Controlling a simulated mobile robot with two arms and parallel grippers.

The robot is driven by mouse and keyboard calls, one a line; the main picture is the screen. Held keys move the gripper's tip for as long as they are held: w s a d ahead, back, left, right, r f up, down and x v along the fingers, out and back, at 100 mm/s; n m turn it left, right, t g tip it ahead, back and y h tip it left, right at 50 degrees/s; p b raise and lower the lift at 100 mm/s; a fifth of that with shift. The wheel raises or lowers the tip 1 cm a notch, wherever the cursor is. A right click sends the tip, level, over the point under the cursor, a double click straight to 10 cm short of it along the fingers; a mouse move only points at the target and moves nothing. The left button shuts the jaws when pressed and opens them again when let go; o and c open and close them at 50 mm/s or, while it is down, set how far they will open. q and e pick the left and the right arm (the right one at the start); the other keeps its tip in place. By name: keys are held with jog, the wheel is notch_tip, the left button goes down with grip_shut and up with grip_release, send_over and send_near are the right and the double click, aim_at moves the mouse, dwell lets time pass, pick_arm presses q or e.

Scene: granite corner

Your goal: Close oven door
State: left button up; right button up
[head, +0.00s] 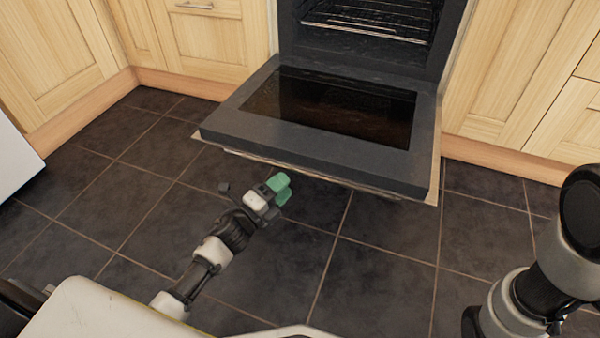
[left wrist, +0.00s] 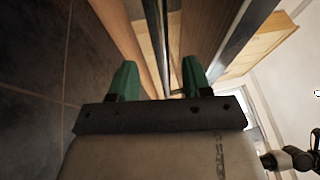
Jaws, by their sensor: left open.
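The oven door (head: 232,122) is folded down, lying roughly level in front of the oven (head: 362,52), with its dark glass panel facing up. A thin bar, likely the handle, runs along its near edge. My left gripper (head: 281,187), with green fingers, is low in front of and below that edge, left of its middle. In the left wrist view my left gripper (left wrist: 160,77) has its fingers apart. A thin metal bar (left wrist: 158,45) shows beyond the gap between them; I cannot tell whether it touches. My right gripper is not visible.
An oven rack (head: 370,18) sits inside the open cavity. Light wood cabinets stand left (head: 215,50) and right (head: 560,115) of the oven. A white appliance edge (head: 14,160) is at far left. The dark tile floor (head: 375,270) before the door is clear.

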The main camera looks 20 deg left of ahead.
aim_at(300, 171)
pick_arm(q)
jog(key=b+x, duration=0.1)
jog(key=x, duration=0.5)
jog(key=shift+w+d+r, duration=0.1)
jog(key=shift+w+d, duration=0.05)
jog(key=shift+w, duration=0.1)
grip_shut()
